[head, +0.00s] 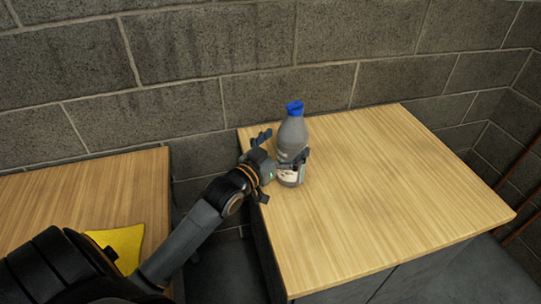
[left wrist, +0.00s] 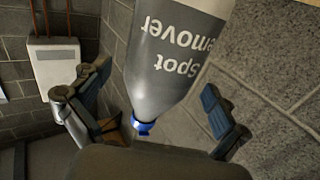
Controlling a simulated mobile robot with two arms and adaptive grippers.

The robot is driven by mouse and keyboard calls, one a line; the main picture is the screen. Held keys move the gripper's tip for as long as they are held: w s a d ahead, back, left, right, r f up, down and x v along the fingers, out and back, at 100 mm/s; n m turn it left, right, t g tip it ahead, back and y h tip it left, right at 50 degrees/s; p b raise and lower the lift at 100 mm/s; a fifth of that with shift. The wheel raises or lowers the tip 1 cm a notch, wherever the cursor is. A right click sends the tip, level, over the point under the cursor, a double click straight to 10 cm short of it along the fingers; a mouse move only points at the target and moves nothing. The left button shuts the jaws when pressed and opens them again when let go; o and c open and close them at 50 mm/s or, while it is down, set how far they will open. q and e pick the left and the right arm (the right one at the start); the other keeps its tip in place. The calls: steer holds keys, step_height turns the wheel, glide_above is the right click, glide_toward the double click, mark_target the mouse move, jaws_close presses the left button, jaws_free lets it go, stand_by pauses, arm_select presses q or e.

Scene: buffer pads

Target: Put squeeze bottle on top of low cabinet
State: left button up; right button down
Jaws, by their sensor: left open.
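The squeeze bottle (head: 292,133) is grey with a blue cap and a pale label. It is upright and appears to stand on the wooden top of the low cabinet (head: 380,200), near its left edge. My left gripper (head: 284,149) is open at the bottle, with one finger on either side of it. In the left wrist view the bottle (left wrist: 172,60) shows upside down between the spread fingers (left wrist: 155,105), with inverted lettering. Whether a finger touches it, I cannot tell. My right gripper is not in view.
Another wooden surface (head: 120,190) is at the left, with a yellow item (head: 122,243) partly hidden by my arm. A gap separates it from the cabinet. A block wall (head: 250,50) stands behind. The cabinet top is clear right of the bottle.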

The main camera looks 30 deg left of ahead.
arm_select(q)
steer(key=s+a, duration=0.1)
steer(key=s, duration=0.8)
steer(key=shift+s+b, duration=0.35)
steer(key=shift+b, duration=0.1)
